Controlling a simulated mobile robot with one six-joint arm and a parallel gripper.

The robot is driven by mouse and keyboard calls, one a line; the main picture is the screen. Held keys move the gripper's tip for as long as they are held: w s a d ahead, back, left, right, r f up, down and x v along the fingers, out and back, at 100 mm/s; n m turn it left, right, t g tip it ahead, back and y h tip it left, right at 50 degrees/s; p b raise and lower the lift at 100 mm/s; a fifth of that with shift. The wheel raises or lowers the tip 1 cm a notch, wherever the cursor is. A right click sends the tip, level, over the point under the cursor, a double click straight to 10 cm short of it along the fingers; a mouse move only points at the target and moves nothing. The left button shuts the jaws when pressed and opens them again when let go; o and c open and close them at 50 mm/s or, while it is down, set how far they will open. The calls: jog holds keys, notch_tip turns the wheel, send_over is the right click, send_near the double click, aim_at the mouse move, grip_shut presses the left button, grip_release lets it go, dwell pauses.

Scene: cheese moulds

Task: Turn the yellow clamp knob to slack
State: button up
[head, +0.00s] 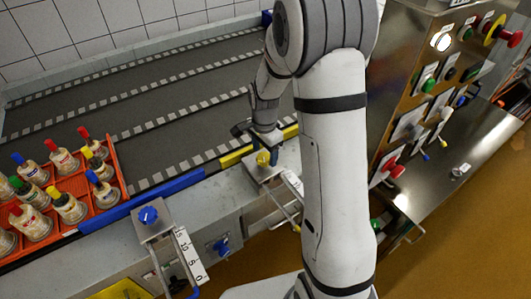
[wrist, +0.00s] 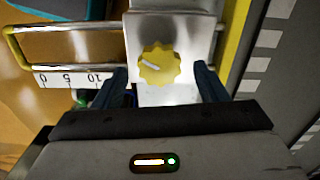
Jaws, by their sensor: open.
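The yellow clamp knob (wrist: 159,67) is a scalloped disc with a pale pointer mark, on a light metal bracket (wrist: 146,27). In the wrist view its mark points to the left and slightly up. In the head view the knob (head: 263,158) shows just below my gripper (head: 264,148). My gripper (wrist: 162,84) is open in the wrist view, with one dark finger on each side, left and right of the knob. The fingers look apart from the knob; how far they reach down along it I cannot tell.
A numbered scale (wrist: 72,80) and a bent metal rod (wrist: 70,28) lie beside the bracket. In the head view, a blue knob (head: 148,215) sits on another bracket to the left. An orange crate of bottles (head: 112,163) and a control panel (head: 425,95) flank the arm.

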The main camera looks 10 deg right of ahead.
jog(key=shift+f, duration=0.6)
jog(key=c, duration=1)
